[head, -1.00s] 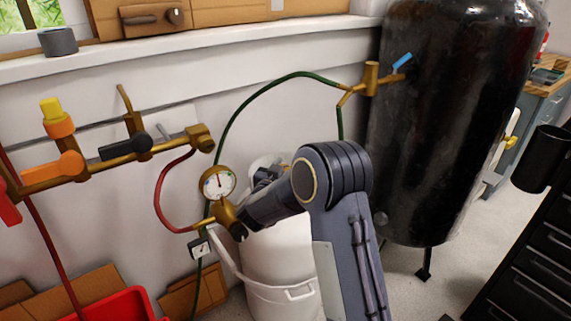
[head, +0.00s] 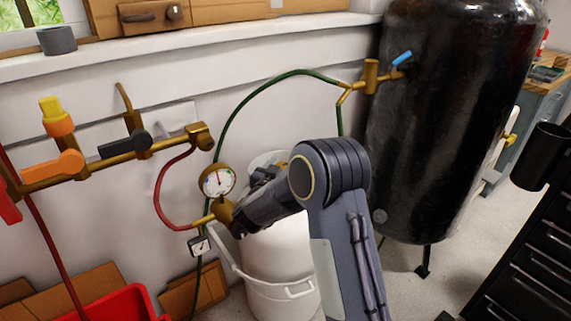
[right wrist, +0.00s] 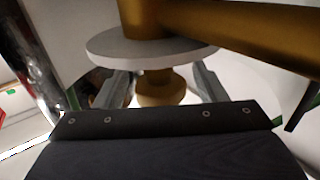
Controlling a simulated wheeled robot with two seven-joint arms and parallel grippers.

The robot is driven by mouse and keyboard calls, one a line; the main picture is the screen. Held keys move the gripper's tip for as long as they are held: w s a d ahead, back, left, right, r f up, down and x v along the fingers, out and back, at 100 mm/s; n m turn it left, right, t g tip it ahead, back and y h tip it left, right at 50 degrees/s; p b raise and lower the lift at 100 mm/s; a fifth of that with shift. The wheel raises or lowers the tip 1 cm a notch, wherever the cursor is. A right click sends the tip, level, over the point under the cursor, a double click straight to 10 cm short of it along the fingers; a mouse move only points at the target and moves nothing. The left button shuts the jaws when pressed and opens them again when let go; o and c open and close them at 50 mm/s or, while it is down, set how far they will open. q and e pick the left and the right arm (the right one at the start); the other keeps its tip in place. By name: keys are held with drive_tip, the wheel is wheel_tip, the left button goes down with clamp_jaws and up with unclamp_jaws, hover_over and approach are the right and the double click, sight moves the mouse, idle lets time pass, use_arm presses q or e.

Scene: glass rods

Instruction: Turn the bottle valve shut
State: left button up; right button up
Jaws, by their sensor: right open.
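The white bottle (head: 283,255) stands on the floor against the wall, with a round dial gauge (head: 217,181) and brass fittings (head: 223,211) by its top. My right gripper (right wrist: 160,78) reaches the bottle top; my own wrist hides most of the valve in the head view. In the right wrist view its two fingers are apart, one on each side of a brass stem (right wrist: 160,92) below a flat grey disc (right wrist: 105,48). I cannot tell whether the fingers touch the stem or the disc. My left gripper is not in view.
A red hose (head: 159,193) and a green hose (head: 236,108) run close to the gauge. A brass manifold (head: 95,165) with coloured handles is on the wall at left. A large black tank (head: 445,130) stands right of my arm. A red bin (head: 125,304) is bottom left.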

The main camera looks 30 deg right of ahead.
drive_tip(key=v, duration=0.6)
drive_tip(key=shift+s+a+p, duration=0.1)
drive_tip(key=shift+p, duration=0.3)
